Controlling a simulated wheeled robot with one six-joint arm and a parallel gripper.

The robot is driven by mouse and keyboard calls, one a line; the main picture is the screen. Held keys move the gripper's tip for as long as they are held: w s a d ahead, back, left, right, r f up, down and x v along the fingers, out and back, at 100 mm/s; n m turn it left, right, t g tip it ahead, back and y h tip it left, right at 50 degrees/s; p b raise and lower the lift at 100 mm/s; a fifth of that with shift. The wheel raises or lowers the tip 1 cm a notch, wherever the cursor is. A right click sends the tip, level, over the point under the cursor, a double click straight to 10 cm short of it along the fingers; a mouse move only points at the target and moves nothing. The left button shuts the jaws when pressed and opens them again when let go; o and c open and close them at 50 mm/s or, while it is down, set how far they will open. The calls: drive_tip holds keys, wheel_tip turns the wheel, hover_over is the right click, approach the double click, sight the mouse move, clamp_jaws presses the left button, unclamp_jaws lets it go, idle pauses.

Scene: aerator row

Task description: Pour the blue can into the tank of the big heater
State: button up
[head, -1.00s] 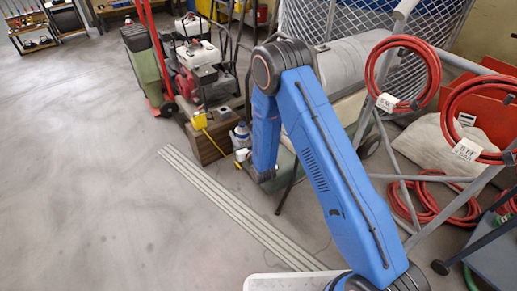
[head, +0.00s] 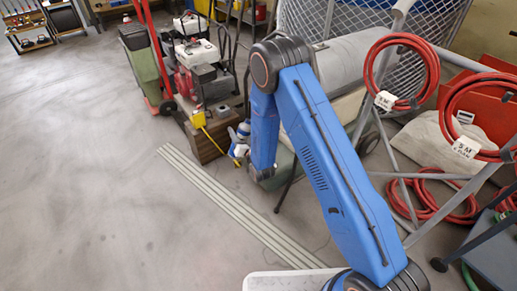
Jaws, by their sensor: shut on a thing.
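The grey cylinder (head: 345,60) of what looks like the big heater lies behind my arm, with a pale body under it. My blue forearm hangs down in front of its left end and hides part of it. A small blue and white container (head: 243,130) shows just left of my forearm. A small blue, white and yellow shape (head: 238,151) shows just below it. I cannot tell which of these is the blue can. My gripper's fingers are hidden behind or beyond my forearm. The tank opening is not visible.
A red and white engine machine (head: 198,65) stands on a wooden base (head: 207,142), with a green bin and red hand truck (head: 150,60) beside it. Red hoses (head: 403,72) hang on a grey frame at right. Pale strips (head: 235,205) lie on the open floor at left.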

wheel_tip(320, 180, down, 7)
drive_tip(key=s+a+m, duration=0.1)
drive_tip(key=a+m, duration=0.1)
drive_tip(key=m, duration=1)
drive_tip(key=shift+a+f, duration=0.15)
drive_tip(key=shift+a, duration=0.05)
drive_tip(key=shift+r+m, duration=0.25)
drive_tip(key=shift+m, duration=0.15)
drive_tip(key=shift+d+r+m+p, duration=0.15)
drive_tip(key=shift+m+p, duration=0.3)
drive_tip(key=shift+m, duration=0.45)
idle(1.6)
drive_tip(key=shift+w+d+r+m+p, duration=0.2)
drive_tip(key=shift+r+m+p, duration=0.25)
drive_tip(key=shift+r+m, duration=0.35)
idle(2.6)
